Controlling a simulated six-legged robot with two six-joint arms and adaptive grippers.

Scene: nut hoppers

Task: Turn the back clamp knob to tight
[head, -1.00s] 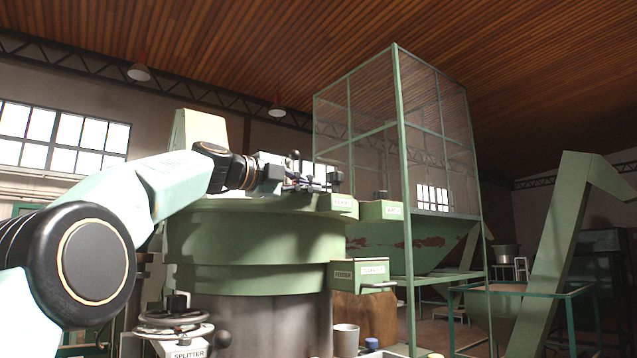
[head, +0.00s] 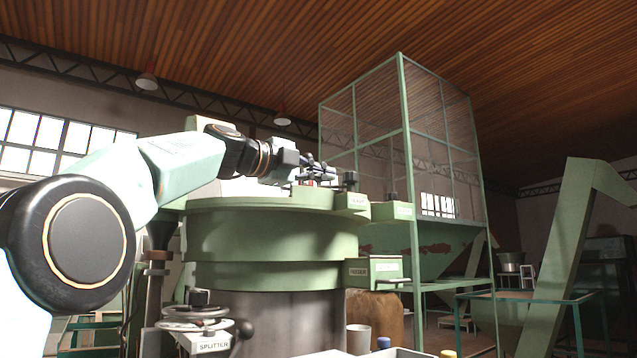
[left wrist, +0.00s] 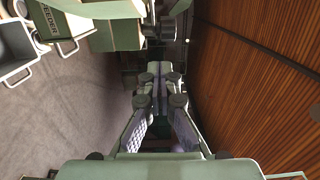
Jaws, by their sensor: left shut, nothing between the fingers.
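A black clamp knob (head: 350,181) stands on a green block on the rim of the round green machine, above a label that seems to read CLAMP (head: 355,200). A second dark knob (head: 392,198) stands on a similar block to its right. I cannot tell for sure which is the back one, nor how either is turned. My left gripper (head: 322,172) is just left of the first knob, above the rim, and looks apart from it. In the left wrist view its fingers (left wrist: 160,80) come together at the tips, shut and empty. My right gripper is out of view.
A FEEDER box (head: 373,271) juts from the machine below the knobs. A SPLITTER handwheel (head: 197,318) is at the lower left. A mesh-sided hopper frame (head: 405,140) stands behind, and a green conveyor (head: 555,260) at the right. Open air lies above the rim.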

